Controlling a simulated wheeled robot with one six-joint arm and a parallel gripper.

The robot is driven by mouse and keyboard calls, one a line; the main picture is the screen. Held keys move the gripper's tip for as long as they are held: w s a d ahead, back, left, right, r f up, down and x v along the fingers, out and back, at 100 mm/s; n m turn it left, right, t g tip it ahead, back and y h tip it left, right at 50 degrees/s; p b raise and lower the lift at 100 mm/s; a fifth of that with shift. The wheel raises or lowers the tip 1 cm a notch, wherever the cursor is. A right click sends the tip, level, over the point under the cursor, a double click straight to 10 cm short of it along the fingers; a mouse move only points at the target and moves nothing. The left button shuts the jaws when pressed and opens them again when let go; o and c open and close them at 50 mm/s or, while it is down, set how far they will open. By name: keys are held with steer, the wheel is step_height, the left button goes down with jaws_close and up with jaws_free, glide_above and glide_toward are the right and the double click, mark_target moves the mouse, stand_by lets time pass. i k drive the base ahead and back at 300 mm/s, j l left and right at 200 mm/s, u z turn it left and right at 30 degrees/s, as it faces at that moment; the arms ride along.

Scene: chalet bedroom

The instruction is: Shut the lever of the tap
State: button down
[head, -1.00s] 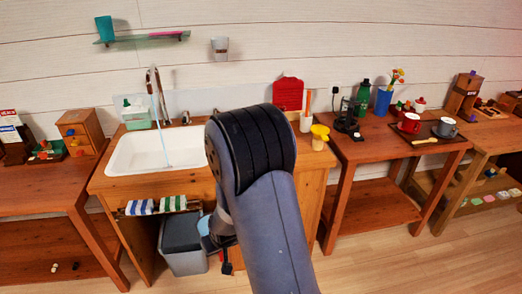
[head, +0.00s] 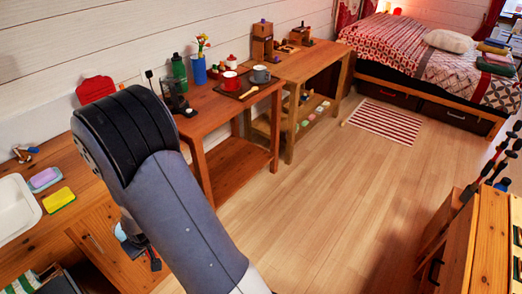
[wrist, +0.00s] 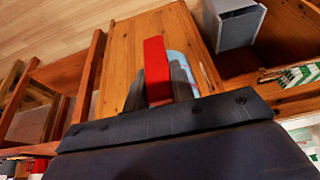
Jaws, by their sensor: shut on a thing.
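The tap's spout is outside both current views. The white sink (head: 14,208) shows at the left edge of the head view. A small metallic piece (head: 25,152) stands behind its right corner; I cannot tell whether it is the tap's lever. My gripper (wrist: 157,90) points down in front of the wooden cabinet, well apart from the sink. It is shut on a red bar-like thing (wrist: 156,70), seen between the dark fingers. A pale blue and white piece (wrist: 182,72) shows beside it; I cannot tell whether it is held. In the head view my arm hides much of the gripper.
A grey bin (wrist: 234,22) and striped towels (wrist: 298,76) are by the cabinet. A side table (head: 215,108) with cups stands further right.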

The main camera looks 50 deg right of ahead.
mark_target(17, 148)
steer(key=i+z, duration=0.1)
steer(key=z, duration=0.95)
steer(key=i+j+z, duration=0.1)
steer(key=z, duration=0.4)
steer(key=i+j+z, duration=0.1)
steer(key=z, duration=0.45)
steer(key=j+z, duration=0.1)
steer(key=z, duration=0.4)
steer(key=j+z, duration=0.1)
steer(key=z, duration=0.45)
steer(key=j+z, duration=0.15)
steer(key=z, duration=0.35)
steer(key=j+z, duration=0.1)
steer(key=z, duration=0.45)
